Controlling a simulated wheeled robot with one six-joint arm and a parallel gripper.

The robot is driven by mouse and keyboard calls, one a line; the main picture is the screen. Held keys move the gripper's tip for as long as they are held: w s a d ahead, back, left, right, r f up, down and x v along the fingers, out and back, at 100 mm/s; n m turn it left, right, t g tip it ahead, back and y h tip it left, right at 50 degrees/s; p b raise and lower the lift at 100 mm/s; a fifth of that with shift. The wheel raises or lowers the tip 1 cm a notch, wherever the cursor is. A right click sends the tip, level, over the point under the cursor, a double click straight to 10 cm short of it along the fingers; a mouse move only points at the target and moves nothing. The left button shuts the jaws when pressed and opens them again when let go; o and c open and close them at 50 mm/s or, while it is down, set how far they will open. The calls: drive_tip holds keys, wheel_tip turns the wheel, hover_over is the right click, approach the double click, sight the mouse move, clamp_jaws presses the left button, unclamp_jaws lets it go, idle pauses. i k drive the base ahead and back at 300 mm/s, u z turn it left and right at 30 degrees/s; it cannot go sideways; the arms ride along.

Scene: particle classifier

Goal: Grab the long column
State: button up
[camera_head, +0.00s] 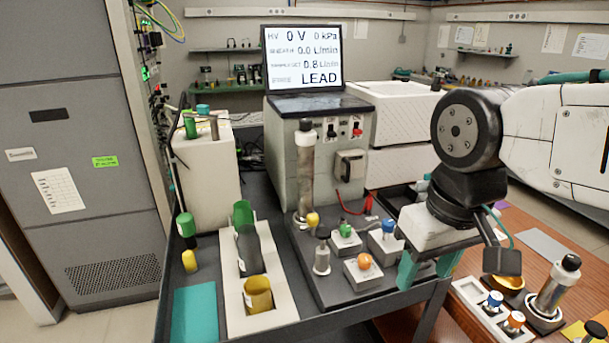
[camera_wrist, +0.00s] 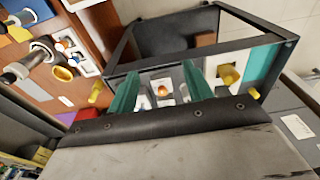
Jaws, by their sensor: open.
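A tall metal column (camera_head: 306,170) with a black cap stands upright on the dark platform, in front of the grey instrument box. A second, wider-looking metal column (camera_head: 555,288) with a black cap stands in a dark base on the wooden table at right. It also shows in the wrist view (camera_wrist: 24,66) at the upper left. My gripper (camera_head: 428,268) points down near the platform's right edge, apart from both columns. Its two teal fingers (camera_wrist: 160,90) are spread and empty, with an orange-knobbed block (camera_wrist: 162,90) visible beyond them. I cannot make out the tall column in the wrist view.
Small blocks with green (camera_head: 345,230), blue (camera_head: 388,226) and orange (camera_head: 364,261) knobs crowd the platform beside the tall column. A small capped cylinder (camera_head: 322,256) stands before it. A white tray (camera_head: 280,314) with green and yellow cylinders lies left. A screen (camera_head: 303,60) stands behind.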

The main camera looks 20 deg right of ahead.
sight(306, 142)
drive_tip(key=z, duration=0.2)
drive_tip(key=k, duration=0.95)
drive_tip(key=u, duration=0.7)
drive_tip(key=i, duration=1.45)
